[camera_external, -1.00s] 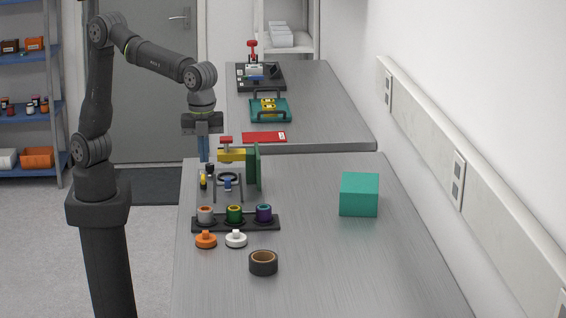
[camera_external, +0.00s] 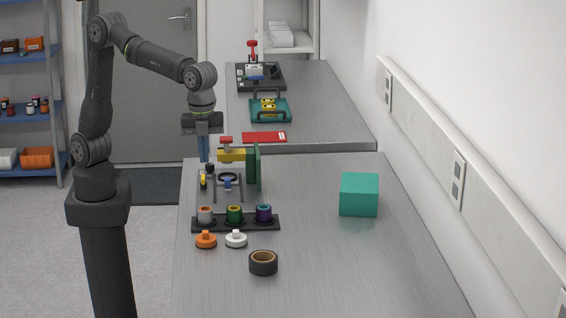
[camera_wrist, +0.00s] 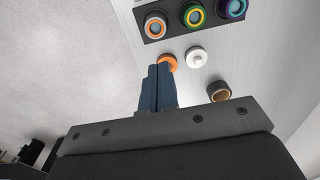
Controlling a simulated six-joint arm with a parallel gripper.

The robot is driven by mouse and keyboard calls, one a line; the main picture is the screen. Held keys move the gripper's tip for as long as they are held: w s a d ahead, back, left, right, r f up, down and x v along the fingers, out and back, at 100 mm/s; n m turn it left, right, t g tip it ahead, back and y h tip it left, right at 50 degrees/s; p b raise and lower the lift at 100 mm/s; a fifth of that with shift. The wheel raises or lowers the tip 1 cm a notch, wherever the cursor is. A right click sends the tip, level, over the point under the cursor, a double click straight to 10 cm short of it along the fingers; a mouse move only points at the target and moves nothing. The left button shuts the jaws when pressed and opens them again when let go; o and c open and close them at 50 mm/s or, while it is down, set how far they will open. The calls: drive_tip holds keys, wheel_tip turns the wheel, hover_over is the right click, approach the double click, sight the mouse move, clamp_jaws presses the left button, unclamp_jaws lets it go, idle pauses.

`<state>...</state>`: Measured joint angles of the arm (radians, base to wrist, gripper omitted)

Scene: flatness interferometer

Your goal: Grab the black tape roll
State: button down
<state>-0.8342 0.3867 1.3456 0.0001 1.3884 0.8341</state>
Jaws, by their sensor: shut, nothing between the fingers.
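The black tape roll (camera_external: 263,264) lies flat on the near part of the grey table, with a tan inner core. It also shows in the wrist view (camera_wrist: 219,92), to the right of my fingers. My gripper (camera_external: 203,155) is shut and empty, pointing down at the table's left edge, well away from the roll and farther back. In the wrist view my blue fingers (camera_wrist: 158,85) are together, and their tips overlap the view of the orange knob.
An orange knob (camera_external: 206,240) and a white knob (camera_external: 236,239) stand behind the roll. Behind them is a black holder (camera_external: 250,224) with three coloured rings. A green-and-yellow fixture (camera_external: 252,168) stands near my gripper. A teal box (camera_external: 359,195) sits right; the table's right front is clear.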

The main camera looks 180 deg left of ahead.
drive_tip(key=shift+c, duration=1.3)
unclamp_jaws()
drive_tip(key=n+t+y, duration=0.3)
drive_tip(key=n+y, duration=0.2)
drive_tip(key=n, duration=0.6)
hover_over(263, 257)
drive_tip(key=d, duration=0.2)
drive_tip(key=f, duration=1.3)
drive_tip(key=shift+w+d+f, duration=0.2)
drive_tip(key=shift+f, duration=0.1)
drive_tip(key=shift+w+x, duration=0.15)
drive_tip(key=shift+x, duration=1.3)
drive_tip(key=shift+w+x, duration=0.15)
drive_tip(key=shift+x, duration=1.3)
